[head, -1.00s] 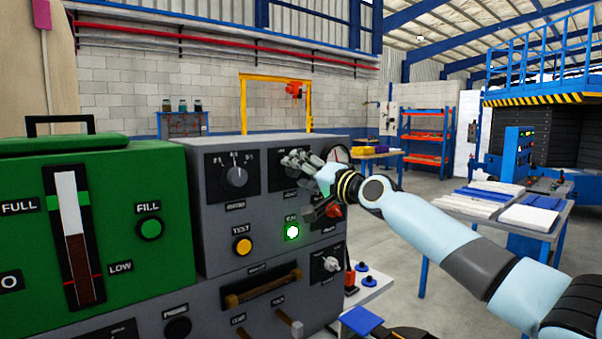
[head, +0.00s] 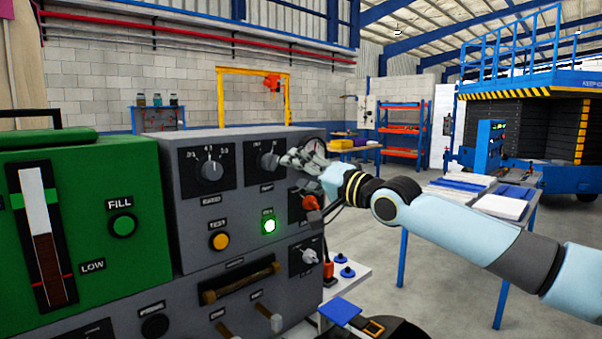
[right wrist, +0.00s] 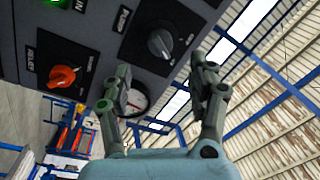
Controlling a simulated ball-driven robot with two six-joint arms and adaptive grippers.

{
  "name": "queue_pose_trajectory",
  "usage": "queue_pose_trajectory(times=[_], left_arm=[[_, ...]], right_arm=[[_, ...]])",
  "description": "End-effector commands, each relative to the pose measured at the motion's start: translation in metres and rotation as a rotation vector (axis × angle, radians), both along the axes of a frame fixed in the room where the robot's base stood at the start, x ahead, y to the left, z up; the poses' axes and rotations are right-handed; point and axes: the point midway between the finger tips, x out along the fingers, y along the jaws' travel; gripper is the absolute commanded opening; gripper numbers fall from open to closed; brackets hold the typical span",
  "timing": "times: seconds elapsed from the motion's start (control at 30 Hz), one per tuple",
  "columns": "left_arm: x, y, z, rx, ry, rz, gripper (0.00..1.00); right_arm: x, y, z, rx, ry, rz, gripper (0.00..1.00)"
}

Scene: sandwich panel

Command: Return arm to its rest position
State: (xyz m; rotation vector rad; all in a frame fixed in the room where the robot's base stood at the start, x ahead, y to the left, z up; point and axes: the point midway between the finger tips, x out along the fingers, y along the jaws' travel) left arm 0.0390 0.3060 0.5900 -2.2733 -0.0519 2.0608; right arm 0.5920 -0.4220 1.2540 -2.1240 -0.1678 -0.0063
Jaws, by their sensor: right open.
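My right arm (head: 445,222) comes in from the right in the head view. Its gripper (head: 290,158) is at the upper right of the grey control panel (head: 160,165), close to a dark rotary knob (head: 269,161). In the right wrist view the two fingers of the gripper (right wrist: 160,92) are apart with nothing between them. There a grey knob (right wrist: 160,43) on the panel lies above and between the fingertips. A round gauge (right wrist: 133,98) shows partly behind the left finger. I cannot tell whether a finger touches the panel. My left gripper is not in view.
A green box with a level gauge (head: 123,223) stands at the left. The panel has a lit green lamp (head: 269,226), a yellow button (head: 219,242), an orange knob (head: 310,202) and protruding handles below. A table with boards (head: 510,205) is at the right. Open floor lies beyond the arm.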

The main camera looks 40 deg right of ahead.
Motion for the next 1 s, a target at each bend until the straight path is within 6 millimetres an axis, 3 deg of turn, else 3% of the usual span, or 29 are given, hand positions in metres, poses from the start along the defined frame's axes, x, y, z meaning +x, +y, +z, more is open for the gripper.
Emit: queue_pose_trajectory(times=[0.47, 0.57, 0.63, 0.77, 0.83, 0.9, 1.0], left_arm=[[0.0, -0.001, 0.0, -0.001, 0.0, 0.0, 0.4], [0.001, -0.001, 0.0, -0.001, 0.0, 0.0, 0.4], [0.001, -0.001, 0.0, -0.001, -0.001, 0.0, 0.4], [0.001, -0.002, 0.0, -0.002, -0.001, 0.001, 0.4], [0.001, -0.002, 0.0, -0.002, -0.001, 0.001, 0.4], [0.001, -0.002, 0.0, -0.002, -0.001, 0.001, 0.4], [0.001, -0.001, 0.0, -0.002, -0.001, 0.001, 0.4]], right_arm=[[0.0, 0.001, -0.003, -0.005, 0.007, 0.0, 0.59], [-0.007, 0.014, -0.023, -0.049, 0.057, 0.005, 0.59], [-0.019, 0.033, -0.05, -0.12, 0.13, 0.017, 0.59], [-0.066, 0.081, -0.123, -0.344, 0.338, 0.067, 0.59], [-0.104, 0.105, -0.16, -0.489, 0.467, 0.109, 0.59], [-0.142, 0.122, -0.187, -0.62, 0.582, 0.155, 0.59], [-0.19, 0.135, -0.212, -0.763, 0.716, 0.22, 0.59]])
